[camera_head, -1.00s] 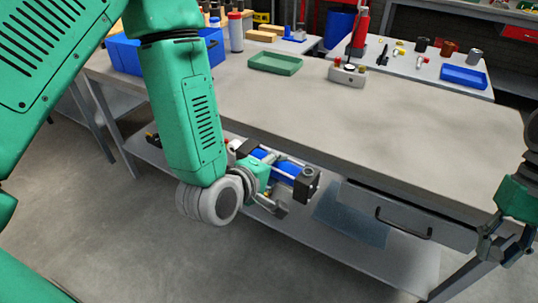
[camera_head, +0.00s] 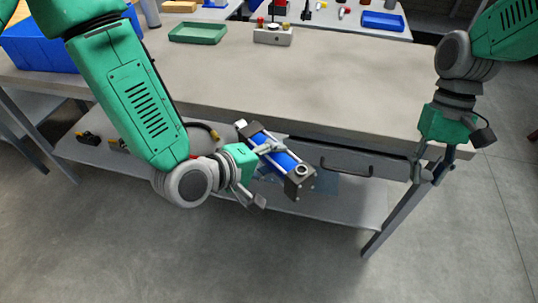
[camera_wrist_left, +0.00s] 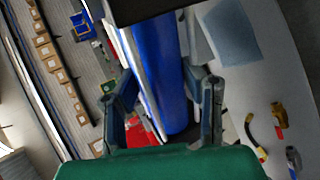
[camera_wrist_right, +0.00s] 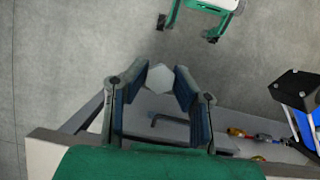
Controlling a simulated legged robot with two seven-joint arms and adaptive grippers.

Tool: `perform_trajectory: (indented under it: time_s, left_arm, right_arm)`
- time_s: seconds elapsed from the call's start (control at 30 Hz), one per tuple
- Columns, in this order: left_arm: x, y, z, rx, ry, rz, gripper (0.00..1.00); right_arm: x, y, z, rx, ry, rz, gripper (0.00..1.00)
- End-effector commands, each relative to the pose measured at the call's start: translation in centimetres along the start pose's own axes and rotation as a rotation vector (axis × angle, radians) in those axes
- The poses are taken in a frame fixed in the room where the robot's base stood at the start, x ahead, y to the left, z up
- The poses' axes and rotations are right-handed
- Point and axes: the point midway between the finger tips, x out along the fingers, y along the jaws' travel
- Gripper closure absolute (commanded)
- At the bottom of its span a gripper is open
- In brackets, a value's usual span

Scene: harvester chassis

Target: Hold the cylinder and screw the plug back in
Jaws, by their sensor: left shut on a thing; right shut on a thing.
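My left gripper (camera_head: 262,173) is shut around the middle of the blue cylinder (camera_head: 279,155) and holds it in front of the workbench. The cylinder is tilted, its dark near end cap (camera_head: 300,181) with a round port pointing down and to the right. The blue body fills the middle of the left wrist view (camera_wrist_left: 165,70). My right gripper (camera_head: 431,172) is by the bench's right front corner, well apart from the cylinder. In the right wrist view it is shut on a pale hexagonal plug (camera_wrist_right: 160,78). The cylinder's end shows there at the right edge (camera_wrist_right: 296,88).
The bench top (camera_head: 300,75) is mostly clear, with a green tray (camera_head: 198,33) and a small grey block with buttons (camera_head: 272,35) at its far edge. A blue bin (camera_head: 45,50) stands at the left. A drawer handle (camera_head: 345,168) and lower shelf lie behind the cylinder.

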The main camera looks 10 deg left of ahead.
Motion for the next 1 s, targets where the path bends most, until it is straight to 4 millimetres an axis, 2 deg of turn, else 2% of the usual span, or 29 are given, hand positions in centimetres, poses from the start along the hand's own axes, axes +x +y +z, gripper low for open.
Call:
perform_trajectory:
  time_s: [0.17,0.27,0.37,0.53,0.7,0.8,0.9,1.0]
  left_arm:
    - [0.0,0.1,0.0,0.000,0.001,0.002,1.00]
    - [0.0,0.2,0.0,0.001,0.001,0.004,1.00]
    - [0.0,0.2,0.0,0.001,0.001,0.005,1.00]
    - [0.0,0.3,0.0,0.001,0.001,0.007,1.00]
    - [0.0,0.3,0.0,0.001,0.002,0.008,1.00]
    - [0.0,0.3,-0.1,0.001,0.002,0.008,1.00]
    - [0.0,0.3,-0.1,0.001,0.002,0.008,1.00]
    - [0.0,0.3,0.0,0.001,0.002,0.008,1.00]
  right_arm:
    - [-0.1,-0.2,0.0,0.003,0.002,-0.001,1.00]
    - [-0.5,-1.4,-0.1,0.022,0.009,-0.009,1.00]
    - [-1.2,-3.9,-0.2,0.062,0.022,-0.027,1.00]
    - [-2.9,-10.1,0.3,0.167,0.038,-0.075,1.00]
    - [-4.5,-16.3,1.7,0.274,0.035,-0.127,1.00]
    - [-5.2,-19.2,2.6,0.327,0.027,-0.153,1.00]
    - [-5.7,-21.3,3.4,0.366,0.018,-0.170,1.00]
    - [-6.0,-22.6,4.0,0.393,0.010,-0.182,1.00]
